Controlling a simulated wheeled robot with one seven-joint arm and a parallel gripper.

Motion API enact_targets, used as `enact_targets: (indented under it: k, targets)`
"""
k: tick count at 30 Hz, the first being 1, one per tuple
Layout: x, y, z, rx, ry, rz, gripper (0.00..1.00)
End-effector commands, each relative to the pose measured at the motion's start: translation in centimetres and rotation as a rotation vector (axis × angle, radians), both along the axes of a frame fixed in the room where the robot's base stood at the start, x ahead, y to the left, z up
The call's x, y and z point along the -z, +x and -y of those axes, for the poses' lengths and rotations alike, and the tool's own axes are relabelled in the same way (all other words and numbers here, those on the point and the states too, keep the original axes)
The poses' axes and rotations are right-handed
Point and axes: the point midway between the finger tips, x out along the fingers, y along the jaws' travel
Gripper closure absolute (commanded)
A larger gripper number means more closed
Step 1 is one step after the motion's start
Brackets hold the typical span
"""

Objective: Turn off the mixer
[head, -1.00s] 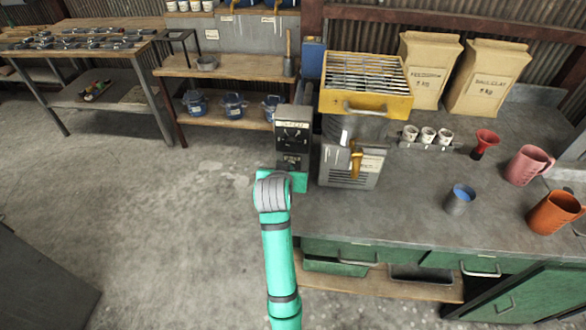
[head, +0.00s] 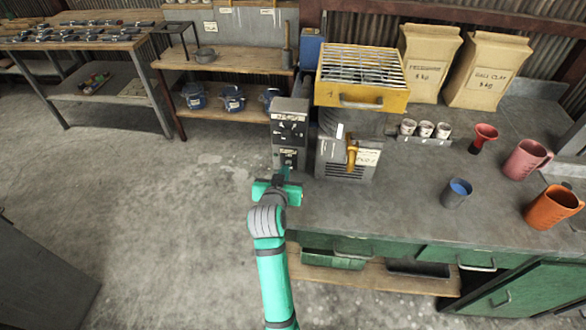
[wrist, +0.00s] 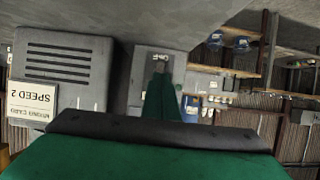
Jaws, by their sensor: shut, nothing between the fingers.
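The mixer (head: 335,160) is a grey machine with a yellow grated hopper (head: 360,95) on top, standing at the left end of the bench. A dark control box (head: 290,128) with dials and a lower panel stands at its left side. My gripper (head: 284,174) is shut and empty, low in front of the lower panel. In the wrist view, which is upside down, the fingertips (wrist: 160,67) point at the panel (wrist: 152,62) below a small white label. The fingers hide part of the panel; I cannot tell whether they touch it. A card reading "SPEED 2" (wrist: 33,104) is on the mixer's body.
Small cups (head: 425,130), a red funnel (head: 483,138), a metal cup (head: 457,193) and pink and orange jugs (head: 554,210) stand on the bench (head: 400,210). Two paper sacks (head: 428,68) stand behind. The floor (head: 150,220) to the left is clear.

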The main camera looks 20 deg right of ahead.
Motion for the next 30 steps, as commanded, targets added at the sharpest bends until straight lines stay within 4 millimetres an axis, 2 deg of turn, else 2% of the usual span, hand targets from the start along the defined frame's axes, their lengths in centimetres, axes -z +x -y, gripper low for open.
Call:
enact_targets:
  k: [8,19,30]
  targets:
    - [-0.3,0.0,0.1,0.000,0.000,0.001,1.00]
    - [-1.6,0.0,0.1,0.001,0.000,0.002,1.00]
    - [-1.7,-0.1,0.0,0.001,0.000,0.000,1.00]
